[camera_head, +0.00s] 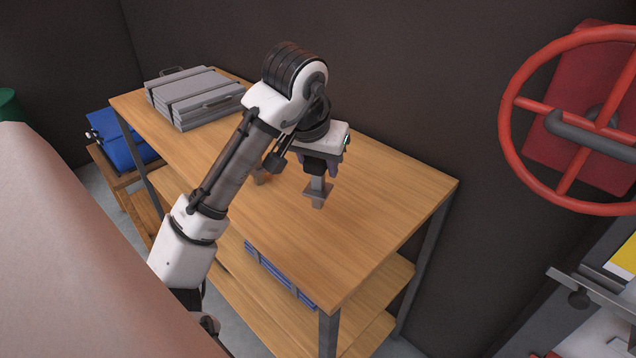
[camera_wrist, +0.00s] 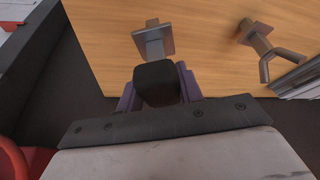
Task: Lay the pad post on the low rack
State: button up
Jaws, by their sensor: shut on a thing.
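The pad post, a small grey post with a square flat plate (camera_head: 318,191), is upright under my gripper (camera_head: 319,167) over the wooden bench top. My gripper is shut on its upper end. I cannot tell whether its foot touches the wood. A low wooden rack (camera_head: 138,184) stands at the left beyond the bench, with a blue case (camera_head: 120,143) on top. My arm and the bench partly hide it.
The bench (camera_head: 390,205) has a grey case (camera_head: 195,95) at its far left. Blue slatted material (camera_head: 280,273) lies on the lower shelf. A red wheel (camera_head: 512,120) is at right. The bench's right end is clear.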

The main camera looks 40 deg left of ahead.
aim_at(319, 186)
jog(key=shift+f, duration=2.7)
jog(key=shift+f, duration=0.15)
jog(key=o, duration=1.1)
jog(key=shift+c, duration=0.2)
jog(key=v, duration=1.2)
jog(key=shift+b, duration=0.35)
